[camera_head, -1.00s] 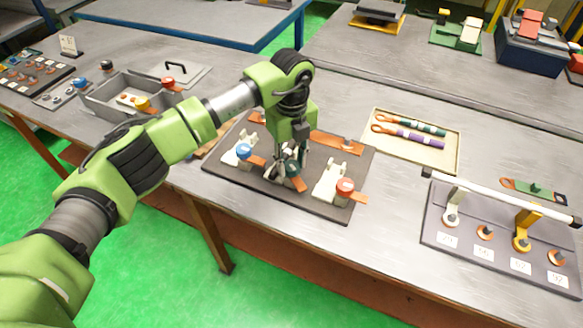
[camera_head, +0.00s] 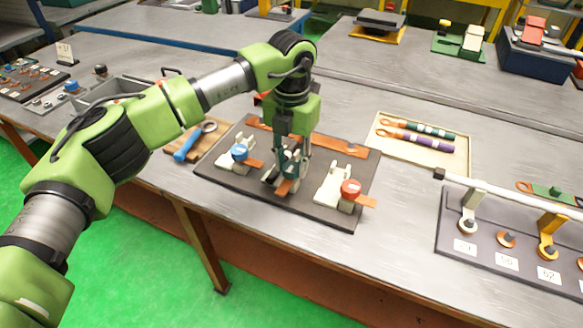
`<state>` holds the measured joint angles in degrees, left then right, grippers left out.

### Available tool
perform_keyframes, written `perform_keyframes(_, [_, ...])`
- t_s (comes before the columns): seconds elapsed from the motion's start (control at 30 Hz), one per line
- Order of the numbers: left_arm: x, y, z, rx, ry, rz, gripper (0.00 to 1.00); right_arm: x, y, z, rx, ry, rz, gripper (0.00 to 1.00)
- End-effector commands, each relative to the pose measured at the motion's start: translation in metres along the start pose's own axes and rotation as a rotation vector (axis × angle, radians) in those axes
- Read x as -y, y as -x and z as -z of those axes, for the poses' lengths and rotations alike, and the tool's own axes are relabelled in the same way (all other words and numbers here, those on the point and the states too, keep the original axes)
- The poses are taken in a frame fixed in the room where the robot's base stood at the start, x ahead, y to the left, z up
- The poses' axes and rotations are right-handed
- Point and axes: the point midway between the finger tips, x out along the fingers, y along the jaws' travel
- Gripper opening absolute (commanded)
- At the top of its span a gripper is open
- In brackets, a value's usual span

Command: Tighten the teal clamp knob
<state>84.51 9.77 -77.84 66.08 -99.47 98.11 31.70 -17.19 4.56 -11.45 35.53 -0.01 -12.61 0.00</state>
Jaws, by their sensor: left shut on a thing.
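A dark clamp board (camera_head: 325,217) lies on the steel bench with three clamps on it. The teal clamp knob (camera_head: 291,157) is on the middle clamp and is mostly hidden by my fingers. My left gripper (camera_head: 290,165) points down over the middle clamp, its fingers shut on the teal knob from both sides. A copper strip (camera_head: 287,188) sticks out at the front of this clamp. The blue knob (camera_head: 239,152) is on the clamp to the left and the red knob (camera_head: 350,188) on the clamp to the right. My right gripper is out of view.
A blue-handled tool (camera_head: 188,147) lies on a wooden board left of the clamps. A cream tray (camera_head: 456,167) holds two coloured-handled tools behind right. A rack with a white rail (camera_head: 505,188) stands at the right. Bare bench lies between board and rack.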

Motion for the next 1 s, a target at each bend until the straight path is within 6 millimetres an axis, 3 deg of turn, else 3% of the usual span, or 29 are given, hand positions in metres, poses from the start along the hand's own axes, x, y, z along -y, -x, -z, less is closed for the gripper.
perform_keyframes(0.4, [-0.001, 0.004, -0.003, 0.011, -0.392, -0.003, 0.09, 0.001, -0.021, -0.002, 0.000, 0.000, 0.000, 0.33])
perform_keyframes(1.0, [-0.001, 0.006, -0.003, 0.013, -0.960, -0.007, 0.09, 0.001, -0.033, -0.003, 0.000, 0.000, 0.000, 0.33])
